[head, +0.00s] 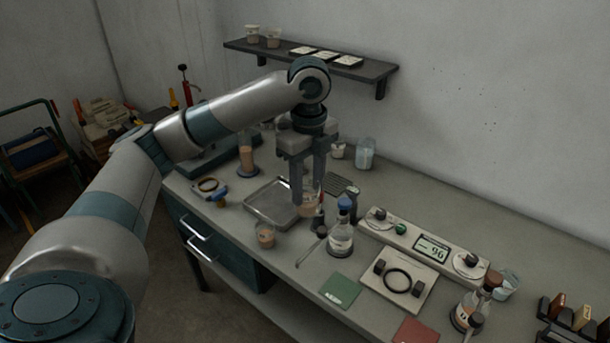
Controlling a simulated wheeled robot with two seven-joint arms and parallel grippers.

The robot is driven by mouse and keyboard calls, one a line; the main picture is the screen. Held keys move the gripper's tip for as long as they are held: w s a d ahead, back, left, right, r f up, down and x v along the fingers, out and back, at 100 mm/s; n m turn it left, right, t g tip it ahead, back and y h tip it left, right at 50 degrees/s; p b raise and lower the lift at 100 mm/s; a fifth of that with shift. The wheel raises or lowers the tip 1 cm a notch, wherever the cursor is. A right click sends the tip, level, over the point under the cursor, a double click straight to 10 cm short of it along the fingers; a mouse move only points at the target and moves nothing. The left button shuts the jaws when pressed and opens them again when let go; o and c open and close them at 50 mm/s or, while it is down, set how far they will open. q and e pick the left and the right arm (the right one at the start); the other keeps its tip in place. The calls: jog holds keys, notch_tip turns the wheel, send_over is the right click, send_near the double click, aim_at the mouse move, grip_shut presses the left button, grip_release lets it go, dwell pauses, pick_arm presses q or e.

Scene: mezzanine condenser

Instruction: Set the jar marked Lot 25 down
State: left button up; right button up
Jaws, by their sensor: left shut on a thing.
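My left gripper (308,190) points down over the bench and is shut on a small clear jar (309,209) with pinkish contents. The fingers hide part of the jar. Its marking is too small to read, so I cannot tell whether it says Lot 25. The jar is near the right edge of a shallow metal tray (262,207). I cannot tell whether it touches the bench or hangs just above it. My right gripper is not in view.
A blue-topped bottle (341,237) stands close right of the held jar. A small cup (265,236) stands in front of the tray. A green card (341,290) and a red card (417,332) lie near the front edge. A device reading 96 (432,249) sits right.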

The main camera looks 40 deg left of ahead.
pick_arm(q)
jog(key=s+d+f+n, duration=0.6)
jog(key=d+f+n, duration=0.15)
jog(key=f, duration=0.25)
jog(key=s+d+f+n, duration=0.6)
jog(key=f+n, duration=0.3)
jog(key=f, duration=0.2)
notch_tip(320, 180, down, 12)
jog(key=s+d+n+b, duration=0.1)
jog(key=d+n+b, duration=0.1)
jog(key=b, duration=0.8)
jog(key=shift+s+d+n, duration=0.25)
jog(key=shift+n, duration=0.3)
jog(key=shift+a+r, duration=0.1)
jog(key=shift+r, duration=0.05)
